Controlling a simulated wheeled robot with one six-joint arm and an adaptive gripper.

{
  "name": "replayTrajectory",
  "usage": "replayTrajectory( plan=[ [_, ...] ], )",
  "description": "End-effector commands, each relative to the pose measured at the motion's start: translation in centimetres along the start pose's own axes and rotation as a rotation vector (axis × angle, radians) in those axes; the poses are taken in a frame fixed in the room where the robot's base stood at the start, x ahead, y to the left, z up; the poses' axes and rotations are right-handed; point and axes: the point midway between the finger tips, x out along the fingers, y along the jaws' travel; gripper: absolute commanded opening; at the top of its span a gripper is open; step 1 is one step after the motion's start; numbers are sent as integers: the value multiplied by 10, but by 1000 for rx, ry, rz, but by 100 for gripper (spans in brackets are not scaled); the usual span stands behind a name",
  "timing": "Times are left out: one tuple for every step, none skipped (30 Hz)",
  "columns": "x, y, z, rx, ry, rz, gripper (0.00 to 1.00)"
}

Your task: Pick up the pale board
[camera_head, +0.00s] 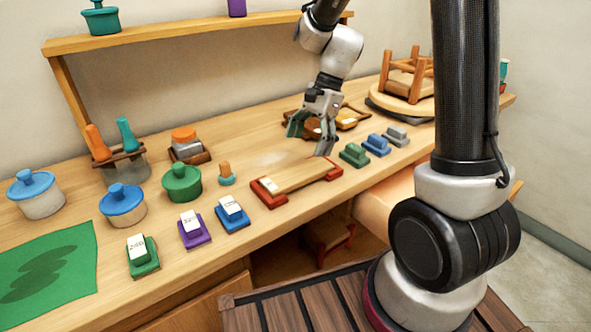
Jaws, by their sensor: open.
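The pale board (300,175) lies on the bench across two red end blocks, a left one (268,193) and a right one (326,167). It is a flat, light wooden strip with its top face bare. My gripper (309,141) points downward with its fingers spread, open and empty. It appears above and behind the board, towards the board's right half. The right fingertip overlaps the area near the right end block in the picture; I cannot tell the exact height gap.
Small green (354,155), blue (376,145) and grey (397,136) blocks stand right of the board. A blue labelled block (232,219) and a small orange-topped peg (226,174) are to its left. Brown trays (351,117) lie behind my gripper. A shelf (180,36) runs above.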

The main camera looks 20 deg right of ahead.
Motion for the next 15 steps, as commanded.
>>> replayTrajectory(
  plan=[
    [0, 0, 0, 29, -1, -1, 88],
    [0, 0, 0, 43, -1, -1, 88],
    [1, 0, 0, 60, -1, 0, 88],
    [3, 0, 0, 69, -1, 1, 88],
    [5, 1, 0, 75, -2, 1, 88],
    [9, 1, 0, 80, -2, 1, 88],
    [12, 1, 0, 81, -2, 1, 88],
    [16, 1, 0, 80, -2, 2, 88],
    [21, 1, 0, 79, -1, 2, 88],
    [25, 1, 0, 79, -1, 2, 88],
    [29, 1, 0, 79, -1, 3, 88],
    [34, 1, -1, 79, -1, 3, 88],
    [38, 1, -2, 79, -1, 2, 88],
    [43, 1, -2, 79, -1, 3, 88],
    [50, 1, -3, 79, -1, 4, 88]
  ],
)
